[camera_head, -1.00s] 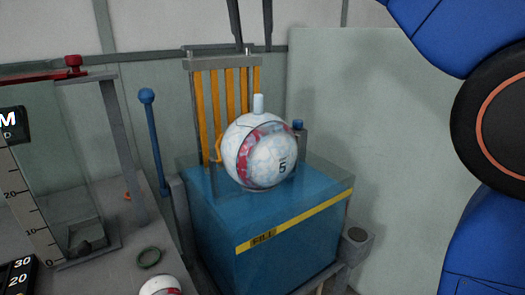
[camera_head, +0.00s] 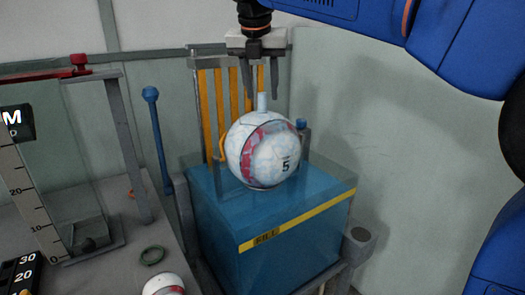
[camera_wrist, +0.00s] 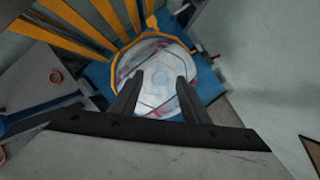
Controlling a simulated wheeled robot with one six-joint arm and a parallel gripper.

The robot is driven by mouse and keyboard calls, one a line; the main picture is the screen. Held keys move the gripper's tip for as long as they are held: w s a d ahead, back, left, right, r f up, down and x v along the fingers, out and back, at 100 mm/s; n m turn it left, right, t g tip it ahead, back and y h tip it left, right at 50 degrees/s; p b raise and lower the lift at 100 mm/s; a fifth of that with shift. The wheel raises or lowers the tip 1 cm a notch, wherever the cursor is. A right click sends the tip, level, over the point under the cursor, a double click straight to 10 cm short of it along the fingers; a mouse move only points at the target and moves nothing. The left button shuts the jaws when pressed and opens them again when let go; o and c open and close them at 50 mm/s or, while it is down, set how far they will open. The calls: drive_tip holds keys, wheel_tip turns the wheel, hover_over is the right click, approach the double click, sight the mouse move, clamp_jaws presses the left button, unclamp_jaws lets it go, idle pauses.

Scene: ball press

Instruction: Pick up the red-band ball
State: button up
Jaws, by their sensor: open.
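The red-band ball (camera_head: 268,152) is white with a red band and a black number 5. My gripper (camera_head: 261,95) is open and points down just above and behind the ball's top; no contact can be made out. In the wrist view the ball (camera_wrist: 155,73) lies beyond the two open fingers (camera_wrist: 156,85), which overlap its lower part. The ball's underside is hidden.
A yellow-slatted rack (camera_head: 218,105) stands behind the ball. A blue-knobbed lever (camera_head: 156,140) rises left of the press.

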drive_tip(key=shift+x, duration=1.5)
drive_tip(key=shift+s, duration=0.1)
clamp_jaws()
